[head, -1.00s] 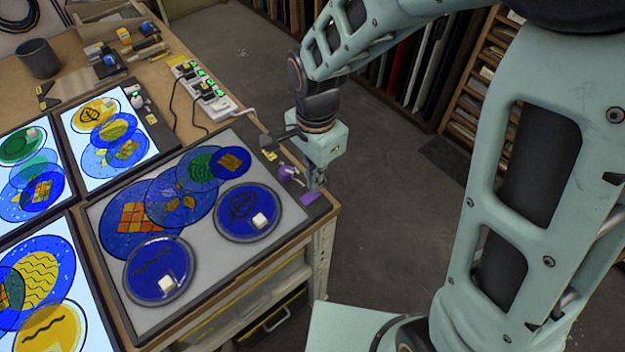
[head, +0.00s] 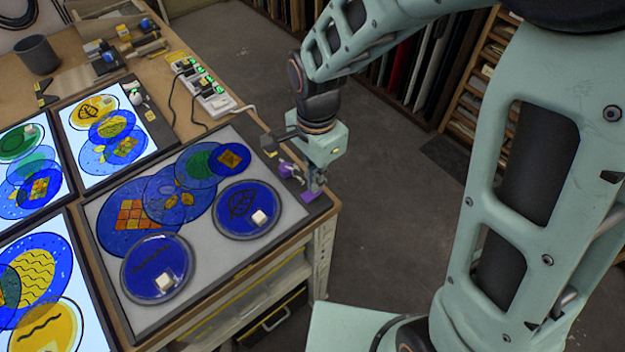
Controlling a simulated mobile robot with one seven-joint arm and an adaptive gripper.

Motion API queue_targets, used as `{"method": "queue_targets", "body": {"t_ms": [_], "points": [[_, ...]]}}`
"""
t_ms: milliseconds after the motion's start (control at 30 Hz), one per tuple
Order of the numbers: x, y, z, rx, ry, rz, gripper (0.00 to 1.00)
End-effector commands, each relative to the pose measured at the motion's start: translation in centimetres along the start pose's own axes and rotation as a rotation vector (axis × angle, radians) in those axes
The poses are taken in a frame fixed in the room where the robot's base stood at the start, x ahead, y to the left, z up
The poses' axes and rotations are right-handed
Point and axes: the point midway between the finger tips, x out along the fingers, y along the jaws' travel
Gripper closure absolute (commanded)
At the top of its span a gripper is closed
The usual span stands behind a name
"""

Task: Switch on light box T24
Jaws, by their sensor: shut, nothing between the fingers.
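The unlit light box (head: 219,258) has a grey panel and dark frame and lies at the near right corner of the bench. I cannot read a T24 label on it. Overlapping blue and green painted glass discs (head: 165,193) and two rimmed blue discs (head: 249,209) with pale cubes lie on it. Its right-hand strip carries a purple-and-grey control (head: 288,169) and a flat purple patch (head: 307,196). My gripper (head: 316,186) is shut and empty, pointing down at the strip beside the patch, partly covering it. I cannot tell whether the fingertips touch it.
Lit light boxes (head: 148,145) with coloured discs stand to the left. A power strip (head: 212,98) with cables lies behind the unlit box. A grey mug (head: 37,55) stands at the back left. Open floor (head: 385,220) lies right of the bench.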

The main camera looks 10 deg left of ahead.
Motion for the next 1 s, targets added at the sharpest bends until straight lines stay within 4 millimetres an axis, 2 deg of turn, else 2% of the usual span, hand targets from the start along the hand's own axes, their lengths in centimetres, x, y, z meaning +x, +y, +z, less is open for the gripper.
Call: {"method": "queue_targets", "body": {"t_ms": [600,767,1000], "points": [[0.8,0.0,0.0,0.0,0.0,0.001,1.0],[0.0,0.0,0.0,0.0,0.0,0.001,1.0],[-2.0,0.0,0.0,0.0,0.0,-0.001,1.0]]}}
